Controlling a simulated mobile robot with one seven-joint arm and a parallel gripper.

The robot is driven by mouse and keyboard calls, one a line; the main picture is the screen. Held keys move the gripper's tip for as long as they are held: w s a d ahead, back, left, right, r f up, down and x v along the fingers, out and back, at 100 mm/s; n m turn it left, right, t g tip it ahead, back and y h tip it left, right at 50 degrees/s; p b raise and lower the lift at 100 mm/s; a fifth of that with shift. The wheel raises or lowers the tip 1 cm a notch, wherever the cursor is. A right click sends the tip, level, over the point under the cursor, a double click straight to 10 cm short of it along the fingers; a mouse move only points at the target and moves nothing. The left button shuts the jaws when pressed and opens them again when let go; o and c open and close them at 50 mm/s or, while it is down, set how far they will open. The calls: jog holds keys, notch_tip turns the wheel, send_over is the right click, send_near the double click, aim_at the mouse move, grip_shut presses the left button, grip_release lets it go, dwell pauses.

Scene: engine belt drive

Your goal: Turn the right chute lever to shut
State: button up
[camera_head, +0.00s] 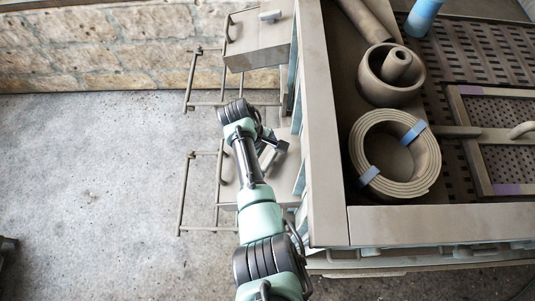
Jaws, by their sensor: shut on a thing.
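The right chute (228,188) is the nearer of two grey-brown boxes jutting from the left side of the machine. An open bar frame extends from it to the left. My gripper (273,149) is over this chute, close to the machine wall, and is shut on the right chute lever. The lever is mostly hidden by my gripper and wrist, so its exact angle cannot be told.
The machine's raised rim (322,130) runs close to the right of my arm. On its top lie a coiled belt (424,165) with blue clips and a round pulley (370,84). A stone wall (90,45) stands behind.

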jog(key=n+p, duration=0.1)
jog(key=n, duration=0.5)
jog(key=shift+w+a+r, duration=0.1)
dwell(0.4)
jog(key=o, duration=1)
jog(key=p+v, duration=0.2)
jog(key=v, duration=1.1)
